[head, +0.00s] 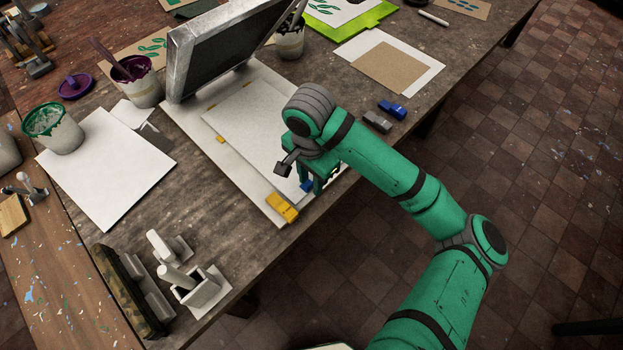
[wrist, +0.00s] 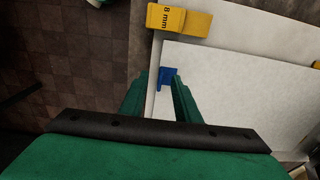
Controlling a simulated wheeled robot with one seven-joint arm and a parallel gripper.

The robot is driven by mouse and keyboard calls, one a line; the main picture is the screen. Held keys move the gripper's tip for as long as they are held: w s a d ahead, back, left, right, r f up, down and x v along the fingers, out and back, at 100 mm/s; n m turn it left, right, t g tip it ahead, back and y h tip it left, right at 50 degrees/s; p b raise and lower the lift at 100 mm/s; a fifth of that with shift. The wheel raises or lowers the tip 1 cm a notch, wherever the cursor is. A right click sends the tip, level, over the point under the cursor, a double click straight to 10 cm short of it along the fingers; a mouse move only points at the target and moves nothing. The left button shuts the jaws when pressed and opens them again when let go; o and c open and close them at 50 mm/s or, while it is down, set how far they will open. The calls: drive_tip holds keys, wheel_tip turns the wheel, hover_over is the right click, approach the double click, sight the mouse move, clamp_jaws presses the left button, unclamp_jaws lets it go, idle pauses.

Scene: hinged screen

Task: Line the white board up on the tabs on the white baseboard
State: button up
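The white board (head: 255,115) lies flat on the white baseboard (head: 232,165), under the raised hinged screen (head: 225,50). Small yellow tabs (head: 220,138) show along the board's left edge in the head view. A yellow block marked 8 mm (head: 282,207) sits on the baseboard's near corner, close to the board's corner, and shows in the wrist view (wrist: 179,20). A blue tab (wrist: 167,77) lies at the board's edge. My gripper (wrist: 161,78) is low over that edge, its fingers apart around the blue tab, with a gap on the left. Finger contact with the board cannot be told.
A blue block (head: 392,108) and a grey block (head: 377,121) lie to the right on the table. A paint cup (head: 135,80), a green-rimmed cup (head: 55,130) and a white sheet (head: 108,165) stand left. White holders (head: 190,285) sit at the front.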

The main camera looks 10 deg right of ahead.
drive_tip(key=shift+r, duration=3.35)
drive_tip(key=shift+w, duration=0.1)
